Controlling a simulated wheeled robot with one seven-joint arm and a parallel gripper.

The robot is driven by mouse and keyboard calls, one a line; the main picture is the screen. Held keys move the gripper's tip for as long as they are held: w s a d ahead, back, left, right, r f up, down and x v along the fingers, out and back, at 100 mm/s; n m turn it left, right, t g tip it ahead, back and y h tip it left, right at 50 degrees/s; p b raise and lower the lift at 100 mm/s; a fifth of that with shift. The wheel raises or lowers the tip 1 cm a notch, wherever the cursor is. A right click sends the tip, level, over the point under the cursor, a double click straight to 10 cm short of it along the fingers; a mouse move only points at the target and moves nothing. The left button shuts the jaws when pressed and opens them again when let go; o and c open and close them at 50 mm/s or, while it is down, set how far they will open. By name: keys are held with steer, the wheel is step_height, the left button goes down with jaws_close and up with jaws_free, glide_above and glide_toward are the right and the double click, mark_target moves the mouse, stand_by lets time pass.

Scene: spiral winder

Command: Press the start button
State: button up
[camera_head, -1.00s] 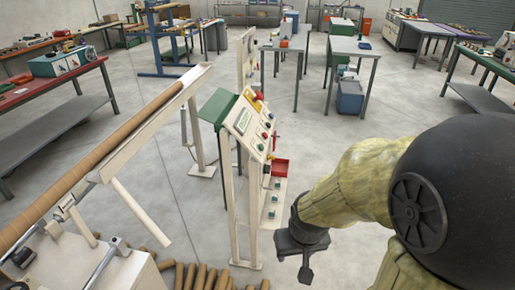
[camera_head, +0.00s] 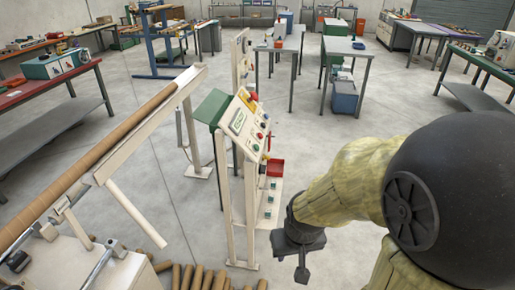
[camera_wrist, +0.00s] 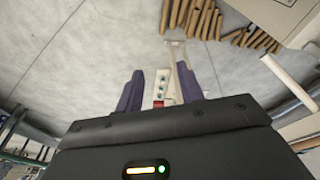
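The control panel (camera_head: 241,121) stands on a pale upright frame right of the winder, its sloped face carrying a small display and several coloured buttons. Below it, a lower strip (camera_head: 270,199) carries several green buttons under a red box (camera_head: 275,168). Labels are too small to read, so I cannot tell which is the start button. My gripper (camera_head: 302,262) hangs to the right of the frame, apart from it. In the wrist view my gripper (camera_wrist: 160,88) has its two dark fingers spread and empty, with the strip with green buttons (camera_wrist: 161,88) showing beyond, between them.
The winder's long roller with a brown tube (camera_head: 110,140) runs along the left. Brown tubes (camera_head: 200,278) lie on the floor near the frame's foot; they also show in the wrist view (camera_wrist: 205,20). Worktables (camera_head: 345,48) stand behind. The floor right of the panel is clear.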

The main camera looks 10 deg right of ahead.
jaws_close()
stand_by(1.4)
